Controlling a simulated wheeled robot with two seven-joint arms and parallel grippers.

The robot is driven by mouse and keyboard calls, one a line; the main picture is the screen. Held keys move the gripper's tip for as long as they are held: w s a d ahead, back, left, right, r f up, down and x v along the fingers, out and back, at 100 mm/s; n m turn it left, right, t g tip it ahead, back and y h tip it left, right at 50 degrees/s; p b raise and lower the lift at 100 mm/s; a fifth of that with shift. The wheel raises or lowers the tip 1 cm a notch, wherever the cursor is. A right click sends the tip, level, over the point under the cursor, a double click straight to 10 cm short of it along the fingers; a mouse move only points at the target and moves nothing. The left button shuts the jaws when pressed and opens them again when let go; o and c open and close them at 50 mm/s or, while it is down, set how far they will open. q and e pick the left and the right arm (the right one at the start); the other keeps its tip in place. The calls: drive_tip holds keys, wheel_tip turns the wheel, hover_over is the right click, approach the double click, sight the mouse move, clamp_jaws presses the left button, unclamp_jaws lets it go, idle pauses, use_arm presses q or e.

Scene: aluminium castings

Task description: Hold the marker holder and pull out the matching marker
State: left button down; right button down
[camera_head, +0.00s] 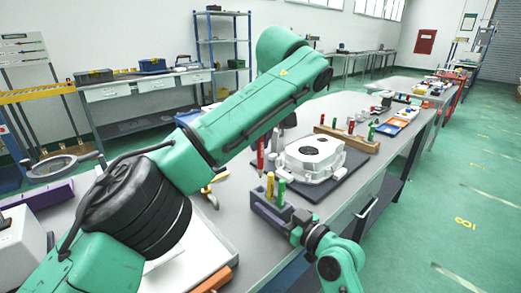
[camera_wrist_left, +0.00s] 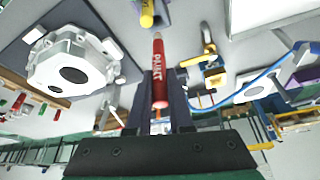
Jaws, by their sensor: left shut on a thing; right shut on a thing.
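A red marker (camera_head: 261,157) hangs upright in the head view, its lower end showing above the dark marker holder (camera_head: 262,207). It also shows in the left wrist view (camera_wrist_left: 159,75), between the fingers, with its tip free. My left gripper (camera_head: 268,142) is shut on the red marker and is partly hidden by my arm. A yellow marker (camera_head: 270,186) and a green marker (camera_head: 281,193) stand in the holder. The yellow one shows at the top of the left wrist view (camera_wrist_left: 147,14). My right gripper (camera_head: 299,222) is shut on the right end of the holder.
A white-silver casting (camera_head: 308,160) lies on a dark mat just behind the holder. A wooden rack (camera_head: 347,138) with several markers stands beyond it. The table's front edge is close to my right arm.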

drive_tip(key=shift+c, duration=0.9)
unclamp_jaws()
